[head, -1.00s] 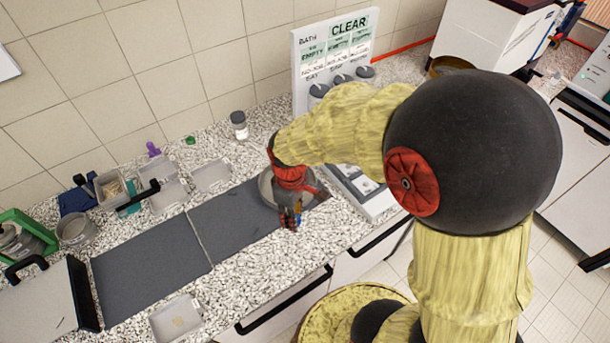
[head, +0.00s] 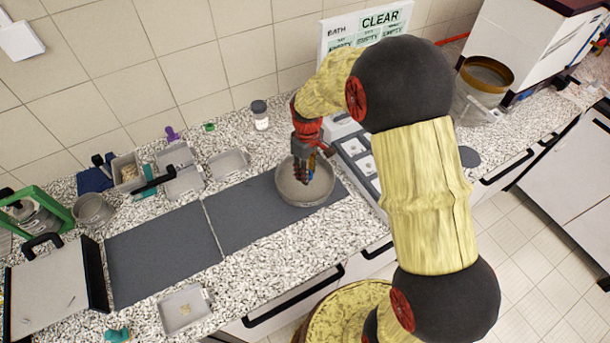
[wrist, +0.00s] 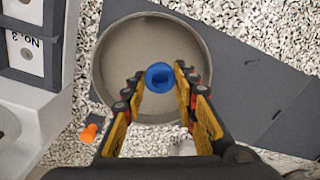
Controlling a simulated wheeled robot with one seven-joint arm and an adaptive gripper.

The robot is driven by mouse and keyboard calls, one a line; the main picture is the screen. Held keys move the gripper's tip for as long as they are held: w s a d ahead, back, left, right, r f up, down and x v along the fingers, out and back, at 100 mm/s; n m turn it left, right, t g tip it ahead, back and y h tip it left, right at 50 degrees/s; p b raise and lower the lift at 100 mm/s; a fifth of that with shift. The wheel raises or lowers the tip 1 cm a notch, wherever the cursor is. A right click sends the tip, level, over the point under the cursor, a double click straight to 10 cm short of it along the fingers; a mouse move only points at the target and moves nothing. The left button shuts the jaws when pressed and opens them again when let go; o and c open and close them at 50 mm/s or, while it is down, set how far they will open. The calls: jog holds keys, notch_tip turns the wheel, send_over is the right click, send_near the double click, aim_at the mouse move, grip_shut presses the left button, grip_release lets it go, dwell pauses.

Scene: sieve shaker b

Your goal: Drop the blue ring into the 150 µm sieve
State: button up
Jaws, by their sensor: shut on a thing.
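The blue ring (wrist: 160,77) is small and round and is held between the fingertips of my gripper (wrist: 159,84). In the wrist view it appears over the inside of a round grey metal sieve (wrist: 115,65). In the head view my gripper (head: 308,174) points down over this sieve (head: 292,194), which stands on the right dark mat. The gripper is shut on the ring, and the ring looks apart from the sieve floor. I cannot read a mesh size on the sieve.
A brass-rimmed sieve (head: 488,72) stands at the back right. A panel with dials and labels (head: 368,170) is just right of the grey sieve. A lidded jar (head: 260,115) and clear trays (head: 228,164) stand behind the mats. The left mat (head: 160,252) is clear.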

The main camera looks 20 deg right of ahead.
jog(key=w+f, duration=0.2)
jog(key=f, duration=0.1)
jog(key=shift+w+d+f, duration=0.1)
jog(key=shift+w+f, duration=0.05)
jog(key=shift+w, duration=0.15)
jog(key=shift+f, duration=1.35)
jog(key=shift+f+b, duration=0.2)
jog(key=shift+b, duration=0.1)
jog(key=o, duration=0.8)
jog(key=shift+r, duration=0.1)
jog(key=shift+o, duration=0.2)
